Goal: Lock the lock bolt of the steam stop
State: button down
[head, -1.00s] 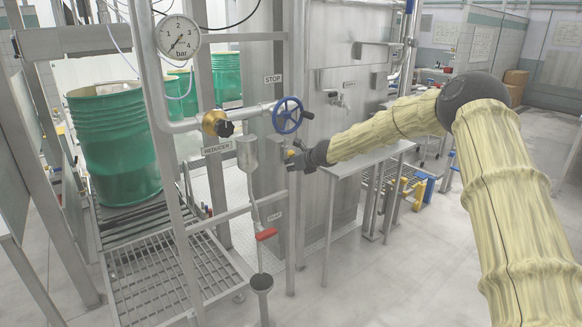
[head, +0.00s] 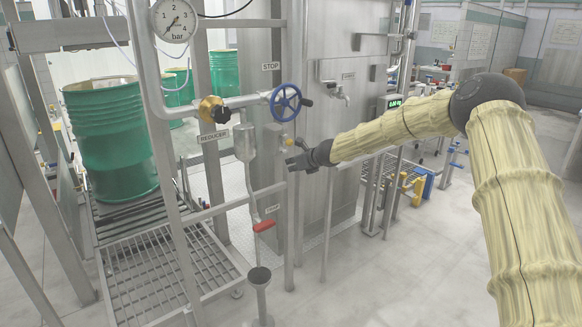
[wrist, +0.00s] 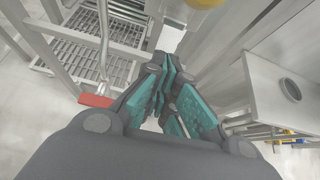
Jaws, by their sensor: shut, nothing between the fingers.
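The steam stop is a valve with a blue handwheel (head: 286,103) on the pipe, under a STOP label (head: 271,66). A small yellow part (head: 288,141) shows below the handwheel; I cannot tell whether it is the lock bolt. My gripper (head: 291,164) is just below this yellow part, apart from it in the picture, with its fingers pointing left. In the wrist view my gripper (wrist: 170,97) has its teal-padded fingers close together with nothing held. A yellow thing (wrist: 205,3) is cut off at the top edge there.
A pressure gauge (head: 174,20), a yellow-and-black reducer (head: 214,110) and a red lever (head: 264,226) are near the pipework. An upright post (head: 291,220) stands close by my gripper. Green drums (head: 110,140) stand on rollers at left. The floor in front is clear.

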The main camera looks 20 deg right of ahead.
jog(key=b+v, duration=0.1)
jog(key=v, duration=0.8)
jog(key=shift+r+b, duration=0.2)
jog(key=shift+b, duration=0.15)
jog(key=s+a+f+n+g+h+p, duration=0.1)
jog(key=s+a+f+n+g, duration=0.3)
jog(key=s+f, duration=0.65)
jog(key=s+a+f+n+g+h, duration=0.1)
jog(key=s+a+f+n, duration=0.2)
jog(key=s+f+n, duration=0.75)
jog(key=s+a+f+g+h+p, duration=0.1)
jog(key=s+a+f+g, duration=0.35)
jog(key=f, duration=1.15)
jog(key=s+f+n+h, duration=0.1)
jog(key=s+f+n, duration=0.3)
jog(key=s, duration=0.8)
jog(key=s+f+n, duration=0.5)
jog(key=s, duration=0.7)
jog(key=s+n+g+p, duration=0.1)
jog(key=s+n, duration=0.6)
jog(key=s, duration=1.1)
jog(key=shift+a+n+g, duration=0.25)
jog(key=shift+n+g, duration=0.1)
jog(key=shift+r, duration=0.1)
